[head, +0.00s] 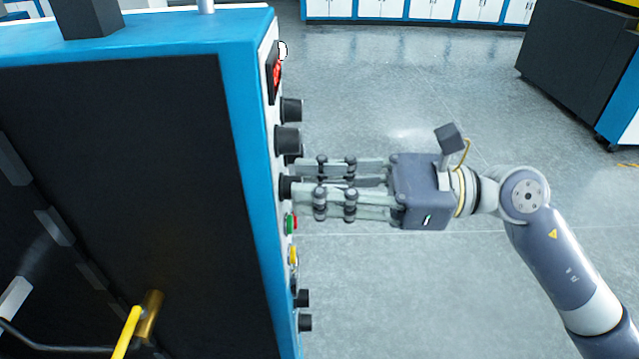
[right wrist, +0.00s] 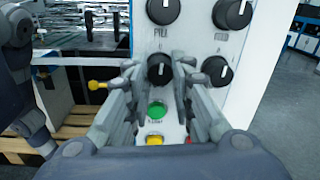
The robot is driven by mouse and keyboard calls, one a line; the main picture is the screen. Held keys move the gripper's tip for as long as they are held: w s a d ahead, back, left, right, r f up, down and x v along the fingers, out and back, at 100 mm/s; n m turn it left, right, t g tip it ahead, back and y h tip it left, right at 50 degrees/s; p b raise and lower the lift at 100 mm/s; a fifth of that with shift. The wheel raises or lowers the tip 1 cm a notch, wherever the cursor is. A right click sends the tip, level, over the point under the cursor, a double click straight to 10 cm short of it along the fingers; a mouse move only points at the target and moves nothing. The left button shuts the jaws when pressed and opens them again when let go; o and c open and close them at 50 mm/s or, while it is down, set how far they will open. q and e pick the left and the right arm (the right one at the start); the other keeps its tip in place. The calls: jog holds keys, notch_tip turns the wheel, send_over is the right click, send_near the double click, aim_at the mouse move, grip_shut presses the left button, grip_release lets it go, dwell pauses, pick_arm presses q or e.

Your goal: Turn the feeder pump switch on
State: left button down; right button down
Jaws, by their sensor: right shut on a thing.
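The control panel (head: 270,130) is the white narrow face of a blue and black machine, with black rotary knobs, coloured buttons and a red display. My right gripper (head: 297,180) reaches it level from the right. Its fingers are shut around a black knob (right wrist: 160,68) with a white pointer mark; the knob also shows at the fingertips in the head view (head: 287,187). Fingers hide any label by this knob, so I cannot tell whether it is the feeder pump switch. A green button (right wrist: 156,110) sits just below. My left gripper is not in view.
More knobs (head: 288,140) stick out above the gripper. Below are a yellow button (head: 293,256) and more black knobs (head: 304,298). Another knob (right wrist: 217,70) is close beside the right finger. The grey floor (head: 400,290) right of the panel is open.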

jog(key=shift+r+m+h+p, duration=0.15)
jog(key=shift+m+p, duration=0.95)
jog(key=shift+m, duration=1.7)
jog(key=shift+m+h+p, duration=0.15)
jog(key=shift+m+p, duration=0.95)
jog(key=shift+m, duration=1.7)
jog(key=c, duration=1.3)
grip_release()
jog(key=shift+w+a, duration=0.1)
jog(key=shift+c, duration=0.2)
